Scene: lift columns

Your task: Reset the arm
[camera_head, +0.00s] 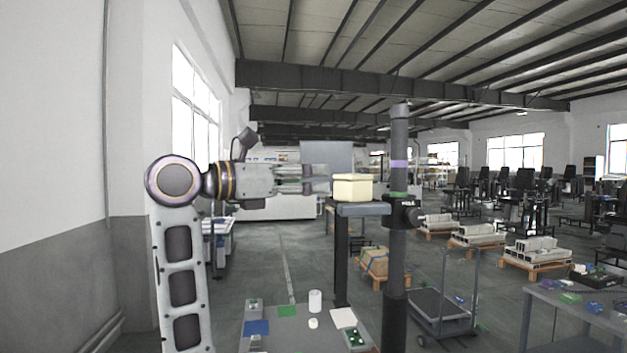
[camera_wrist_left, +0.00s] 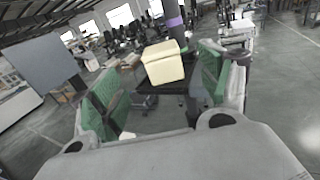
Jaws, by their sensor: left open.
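My left arm reaches in from the left in the head view, stretched out level. Its left gripper (camera_head: 322,180) points right, towards a cream box (camera_head: 352,188). The box sits on a small dark platform (camera_head: 362,209) beside a dark grey column (camera_head: 398,250) with purple and green bands. In the left wrist view the gripper's green-padded fingers (camera_wrist_left: 158,88) are spread apart. The cream box (camera_wrist_left: 163,64) shows beyond and between them, and nothing is held. Whether the fingertips touch the box I cannot tell. My right gripper is not in view.
A low table (camera_head: 271,341) with a white cylinder (camera_head: 315,301) and small coloured parts is at the bottom centre. A cart (camera_head: 440,310) and pallets with parts (camera_head: 535,252) stand right of the column. Another table (camera_head: 572,318) is at lower right. A wall is close on the left.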

